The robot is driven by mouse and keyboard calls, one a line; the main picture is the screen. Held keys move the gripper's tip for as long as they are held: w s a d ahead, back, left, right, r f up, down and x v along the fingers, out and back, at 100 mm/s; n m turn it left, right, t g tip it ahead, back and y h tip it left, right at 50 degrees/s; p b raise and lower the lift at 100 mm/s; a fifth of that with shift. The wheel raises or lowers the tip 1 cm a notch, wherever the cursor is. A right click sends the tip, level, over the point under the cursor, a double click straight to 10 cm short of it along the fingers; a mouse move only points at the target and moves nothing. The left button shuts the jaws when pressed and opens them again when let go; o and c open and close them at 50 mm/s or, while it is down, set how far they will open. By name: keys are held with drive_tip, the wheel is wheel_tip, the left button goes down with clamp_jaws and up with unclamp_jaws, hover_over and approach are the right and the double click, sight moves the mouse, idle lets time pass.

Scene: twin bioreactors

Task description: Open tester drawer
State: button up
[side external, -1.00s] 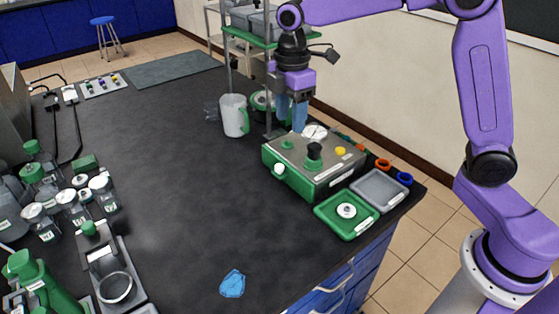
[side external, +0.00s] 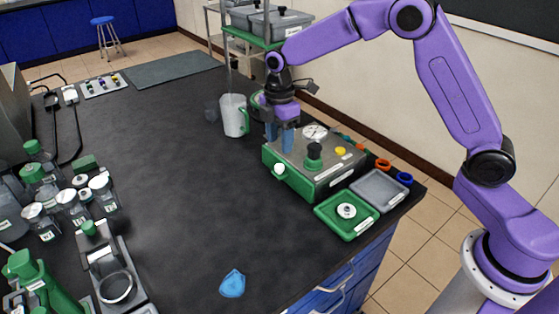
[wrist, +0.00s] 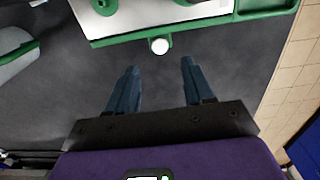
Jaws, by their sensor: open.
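The tester (side external: 325,185) is a green box with a grey top on the black bench, carrying a dial, a dark green knob and a yellow button. A round white knob (side external: 279,169) sticks out from its left end, where the drawer appears closed. In the wrist view the white knob (wrist: 159,46) lies just beyond the fingertips, centred between them and not touching. My gripper (side external: 279,146) is open and empty, its blue fingers pointing down by the tester's far left corner. In the wrist view my gripper (wrist: 160,66) shows both fingers apart.
A white mug with a green handle (side external: 233,115) stands behind and left of the tester. A green tray (side external: 331,214) and a grey tray (side external: 380,190) sit to its right. The bench (side external: 190,180) left of the tester is clear.

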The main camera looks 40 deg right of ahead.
sight(279, 166)
wheel_tip(279, 166, down, 8)
drive_tip(key=shift+r, duration=0.15)
idle(0.3)
